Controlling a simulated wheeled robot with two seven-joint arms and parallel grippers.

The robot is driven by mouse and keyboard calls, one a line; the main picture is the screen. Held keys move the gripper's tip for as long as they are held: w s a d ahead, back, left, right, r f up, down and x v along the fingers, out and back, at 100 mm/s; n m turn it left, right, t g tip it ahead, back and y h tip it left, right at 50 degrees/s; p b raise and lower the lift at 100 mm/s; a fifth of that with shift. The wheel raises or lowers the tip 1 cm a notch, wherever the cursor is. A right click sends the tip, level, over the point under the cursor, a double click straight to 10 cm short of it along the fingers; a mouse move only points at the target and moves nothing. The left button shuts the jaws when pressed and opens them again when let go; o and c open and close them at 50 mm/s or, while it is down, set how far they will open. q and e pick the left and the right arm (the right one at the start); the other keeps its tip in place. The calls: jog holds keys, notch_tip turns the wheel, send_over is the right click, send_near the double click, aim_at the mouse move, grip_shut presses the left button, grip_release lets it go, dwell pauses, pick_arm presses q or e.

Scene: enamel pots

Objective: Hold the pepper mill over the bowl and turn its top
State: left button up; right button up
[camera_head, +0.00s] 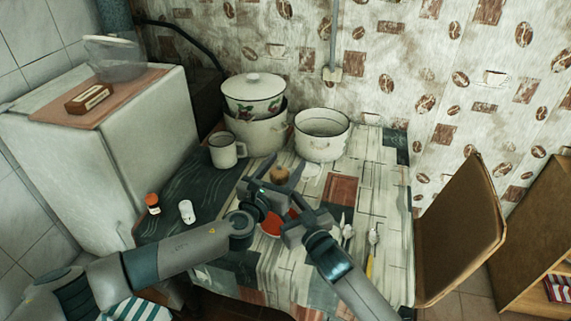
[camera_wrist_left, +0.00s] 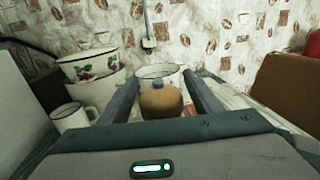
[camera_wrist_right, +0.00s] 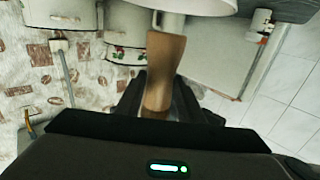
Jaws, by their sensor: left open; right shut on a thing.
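The pepper mill's round wooden top (camera_head: 280,174) shows between my grippers in the head view. My left gripper (camera_head: 270,187) is open, with one finger on each side of the wooden top (camera_wrist_left: 161,103) in the left wrist view. I cannot tell whether the fingers touch it. My right gripper (camera_head: 291,222) is shut on the mill's brown body (camera_wrist_right: 164,65), seen in the right wrist view. A red bowl (camera_head: 271,227) is on the table below my grippers, mostly hidden by them. I cannot tell whether the mill is directly over it.
A white mug (camera_head: 224,150), stacked enamel pots (camera_head: 262,135) and an open pot (camera_head: 322,135) stand at the back. A red-lidded jar (camera_head: 153,204) and white shaker (camera_head: 186,211) stand at the left. Cutlery (camera_head: 372,246) lies right, near a chair (camera_head: 462,232).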

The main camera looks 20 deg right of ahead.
pick_arm(q)
jog(key=shift+w+d, duration=0.2)
jog(key=shift+w, duration=0.05)
jog(key=c, duration=1.1)
jog(key=shift+s+d+r+m+g+h, duration=0.1)
jog(key=shift+d+m+g+h, duration=0.05)
jog(key=shift+m+g+h, duration=0.5)
jog(key=s+m+g+h, duration=0.1)
jog(key=m+g, duration=0.2)
jog(key=g, duration=0.2)
jog(key=s+m+g+h, duration=0.1)
jog(key=m+g, duration=0.3)
jog(key=g, duration=0.1)
jog(key=s+d+m+g+h, duration=0.1)
jog(key=m+g+h, duration=0.1)
jog(key=g, duration=0.3)
jog(key=shift+s+m+g, duration=0.1)
jog(key=shift+m+g, duration=0.25)
jog(key=shift+m, duration=0.4)
jog(key=shift+s+g, duration=0.2)
jog(key=shift+g, duration=0.1)
